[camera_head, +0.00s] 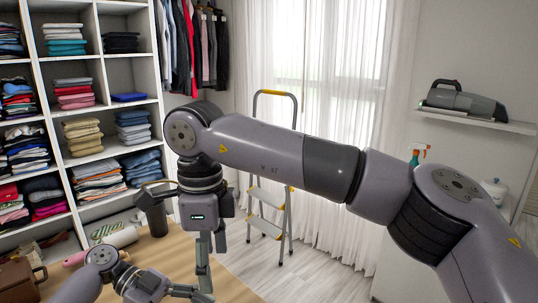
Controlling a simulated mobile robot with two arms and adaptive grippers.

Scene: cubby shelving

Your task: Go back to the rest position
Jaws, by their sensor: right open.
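My right arm reaches from the right edge across the view, and its gripper (206,262) hangs down over the wooden table (232,284). It is open, with nothing visible between its fingers. My left gripper (190,291) lies low at the bottom edge, its fingers pointing right, just below the right gripper in the picture. Whether it is open or shut cannot be made out.
Cubby shelving (98,50) with folded clothes fills the left. A brown bag (20,279) and a pink-handled roller (112,240) are at the table's left. A stepladder (290,215) stands behind my right arm. A wall shelf (480,122) holds a handheld vacuum (462,101). Floor shows right of the table.

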